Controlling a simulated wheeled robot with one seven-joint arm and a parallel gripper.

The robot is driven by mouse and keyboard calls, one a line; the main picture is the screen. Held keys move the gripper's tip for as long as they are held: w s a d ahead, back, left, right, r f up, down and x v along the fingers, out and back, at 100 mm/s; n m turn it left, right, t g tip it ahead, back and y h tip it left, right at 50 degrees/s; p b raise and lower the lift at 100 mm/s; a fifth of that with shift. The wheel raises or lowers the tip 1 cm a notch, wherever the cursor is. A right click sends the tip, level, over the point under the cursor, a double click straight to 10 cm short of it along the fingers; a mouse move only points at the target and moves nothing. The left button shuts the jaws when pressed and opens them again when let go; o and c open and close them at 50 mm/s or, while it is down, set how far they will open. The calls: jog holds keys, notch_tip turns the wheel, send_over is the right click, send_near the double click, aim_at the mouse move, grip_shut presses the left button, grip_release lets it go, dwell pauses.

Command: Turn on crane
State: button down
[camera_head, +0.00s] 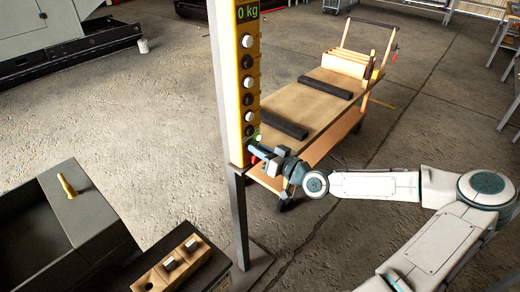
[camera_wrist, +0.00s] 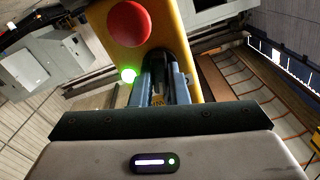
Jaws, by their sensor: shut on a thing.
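The yellow crane control panel (camera_head: 246,85) stands upright on a post, with a column of black and white buttons and a display reading "0 kg". My gripper (camera_head: 256,150) is at the panel's lower end. The red button is partly hidden in the head view.
A wooden-topped cart (camera_head: 310,100) with black bars stands behind the panel. A dark open box (camera_head: 60,225) and a wooden block with metal pieces (camera_head: 172,264) are at the lower left.

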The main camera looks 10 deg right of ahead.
jog(key=m, duration=0.3)
jog(key=c, duration=1.4)
grip_release()
jog(key=b+v, duration=0.3)
jog(key=v, duration=1)
jog(key=shift+s+d, duration=0.3)
